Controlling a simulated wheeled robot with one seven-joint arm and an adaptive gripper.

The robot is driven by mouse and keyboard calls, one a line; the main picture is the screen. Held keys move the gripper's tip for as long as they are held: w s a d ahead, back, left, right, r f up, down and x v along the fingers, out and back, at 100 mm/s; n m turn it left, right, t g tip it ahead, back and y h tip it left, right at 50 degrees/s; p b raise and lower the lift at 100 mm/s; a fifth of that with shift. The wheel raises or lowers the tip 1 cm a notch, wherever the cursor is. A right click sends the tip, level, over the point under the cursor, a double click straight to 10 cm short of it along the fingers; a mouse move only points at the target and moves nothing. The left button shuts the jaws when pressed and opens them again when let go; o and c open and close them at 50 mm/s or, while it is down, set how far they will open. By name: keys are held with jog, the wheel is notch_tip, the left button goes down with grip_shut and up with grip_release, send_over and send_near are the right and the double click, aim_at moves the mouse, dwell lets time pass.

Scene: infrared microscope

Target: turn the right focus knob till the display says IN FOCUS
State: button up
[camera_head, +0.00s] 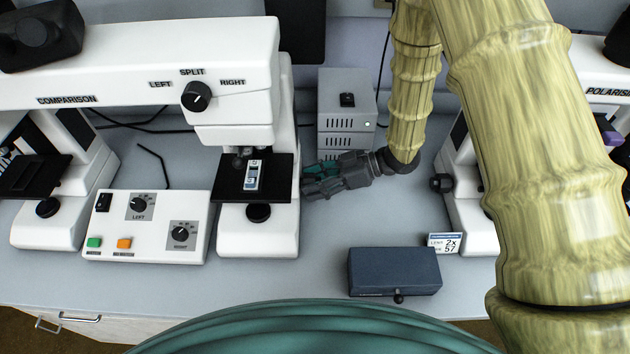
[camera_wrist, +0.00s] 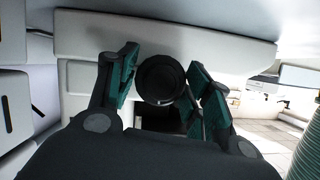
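The right focus knob (camera_wrist: 162,78) is a round black knob on a white microscope side, seen end-on in the wrist view. My gripper (camera_wrist: 164,72) is open, with one green-padded finger on each side of the knob. The gaps are very narrow, and I cannot tell whether either pad touches. In the head view my gripper (camera_head: 312,178) is at the right side of the comparison microscope's right stand (camera_head: 258,240); the side knob is hidden there. I see no display with a readable focus message.
A control box (camera_head: 147,228) with LEFT and RIGHT dials stands left of the right stand. A grey vented box (camera_head: 346,112) is behind my gripper, and a dark blue case (camera_head: 394,272) is at front right. A small card (camera_head: 444,243) lies near it. Bench space in front of my gripper is clear.

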jog(key=c, duration=0.4)
jog(key=shift+t, duration=0.3)
jog(key=shift+f+n+t+b, duration=0.15)
jog(key=shift+n+t+b, duration=0.55)
jog(key=shift+n+b, duration=0.35)
jog(key=n+b, duration=0.1)
jog(key=n+t+b, duration=0.1)
jog(key=shift+s+f+n+b, duration=0.15)
jog(key=shift+n+b, duration=0.1)
jog(key=shift+b, duration=0.15)
jog(key=n+t+b, duration=0.1)
jog(key=n+b, duration=0.1)
jog(key=b, duration=0.1)
jog(key=shift+t+y, duration=0.3)
jog(key=shift+t, duration=0.1)
jog(key=shift+n+t+b, duration=0.4)
jog(key=shift+n+b, duration=0.3)
jog(key=shift+b, duration=0.35)
jog(key=shift+r, duration=0.2)
